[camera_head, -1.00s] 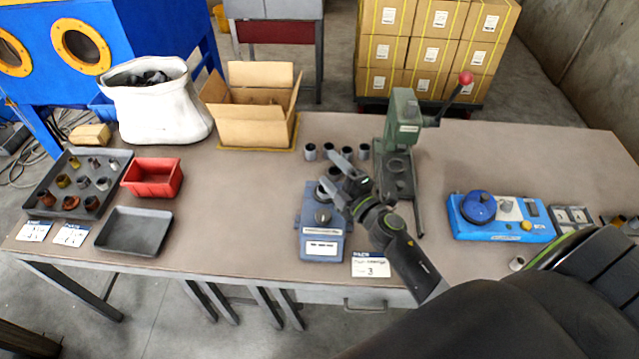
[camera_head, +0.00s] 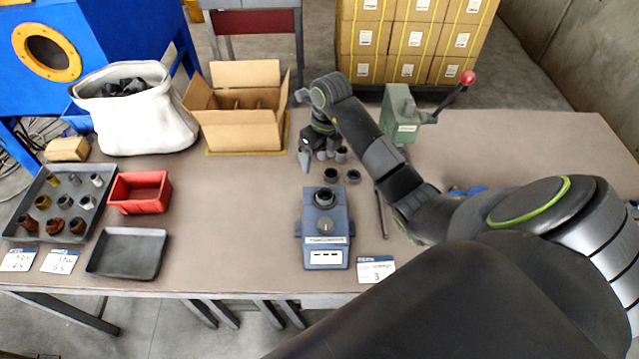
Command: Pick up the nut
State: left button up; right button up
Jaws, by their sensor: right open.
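Small metal fittings and nut-like pieces (camera_head: 64,203), some rusty and some bright, stand in the dark tray at the left; I cannot tell which one is the nut. Several short grey hollow cylinders stand near the table's middle, among them one (camera_head: 331,175) and another (camera_head: 354,176). A dark round piece (camera_head: 324,197) sits on the blue-grey fixture (camera_head: 325,237). My right gripper (camera_head: 313,160) is open and points down among the rear cylinders; its fingers and wrist partly hide them. I cannot tell whether it touches one. My left gripper is out of view.
A green lever press (camera_head: 400,112) stands right of my arm, partly hidden. A cardboard box (camera_head: 240,133), white bag (camera_head: 140,118), red bin (camera_head: 139,192) and empty dark tray (camera_head: 127,252) are to the left. The table between bins and fixture is clear.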

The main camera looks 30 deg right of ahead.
jog(key=d+r+h, duration=0.1)
jog(key=d, duration=0.1)
jog(key=b, duration=1.3)
send_over(325, 191)
jog(key=s, duration=0.1)
jog(key=shift+g, duration=0.4)
jog(key=f, duration=0.8)
jog(key=a+f, duration=0.1)
jog(key=f, duration=0.4)
jog(key=shift+s, duration=0.2)
jog(key=shift+w+f, duration=0.1)
jog(key=shift+f, duration=1.95)
jog(key=c, duration=1.2)
